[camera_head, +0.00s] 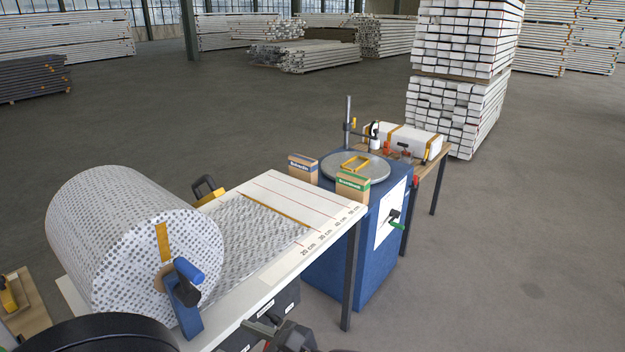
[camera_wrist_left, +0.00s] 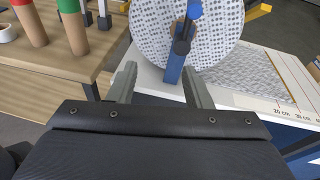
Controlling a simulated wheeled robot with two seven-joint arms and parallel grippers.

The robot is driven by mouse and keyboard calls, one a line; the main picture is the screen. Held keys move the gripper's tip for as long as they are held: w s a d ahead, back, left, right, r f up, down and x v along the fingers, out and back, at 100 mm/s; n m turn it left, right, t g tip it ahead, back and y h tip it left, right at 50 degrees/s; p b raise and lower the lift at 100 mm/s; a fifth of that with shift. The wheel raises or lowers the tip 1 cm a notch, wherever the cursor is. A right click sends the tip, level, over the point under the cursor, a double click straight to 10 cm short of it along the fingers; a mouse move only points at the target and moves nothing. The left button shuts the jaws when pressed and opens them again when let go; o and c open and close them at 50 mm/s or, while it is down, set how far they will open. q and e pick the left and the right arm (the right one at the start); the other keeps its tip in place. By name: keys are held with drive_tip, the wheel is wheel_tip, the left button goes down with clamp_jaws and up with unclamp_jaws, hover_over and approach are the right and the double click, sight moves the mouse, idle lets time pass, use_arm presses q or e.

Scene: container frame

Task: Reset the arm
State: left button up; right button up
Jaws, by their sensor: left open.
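My left gripper (camera_wrist_left: 158,75) is open in the left wrist view, its two grey fingers apart with nothing between them. The end of a large patterned roll (camera_wrist_left: 215,50) and its blue holder (camera_wrist_left: 174,66) are beyond the fingers. In the head view the roll (camera_head: 120,235) lies on the left of a white table (camera_head: 335,225), with the blue holder (camera_head: 186,312) at its near end. A black rounded part of mine fills the bottom left corner there. The left fingers do not show in the head view.
A blue stand (camera_head: 350,260) with a round plate (camera_head: 356,168) and two small boxes (camera_head: 352,186) (camera_head: 303,167) is right of the table. A wooden table (camera_wrist_left: 60,85) with red and green-topped cylinders is at the left wrist view's left. Open floor (camera_head: 500,260) lies at right.

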use_arm(q)
drive_tip(key=s+a+f+n+g+h, duration=0.7)
drive_tip(key=s+a+n+g+h, duration=0.15)
drive_tip(key=a+n, duration=0.2)
drive_tip(key=s+r+n+t+h, duration=0.1)
drive_tip(key=n+t+h, duration=0.1)
drive_tip(key=n, duration=0.3)
drive_tip(key=s+r+n+t+h, duration=0.1)
drive_tip(key=n+t+h, duration=0.1)
drive_tip(key=n+h, duration=0.1)
drive_tip(key=d+r+n+t+h, duration=0.1)
drive_tip(key=n+t+h, duration=0.1)
drive_tip(key=n, duration=0.4)
drive_tip(key=shift+s+r+n+h, duration=0.35)
drive_tip(key=shift+s+r+h, duration=0.05)
drive_tip(key=shift+h, duration=0.35)
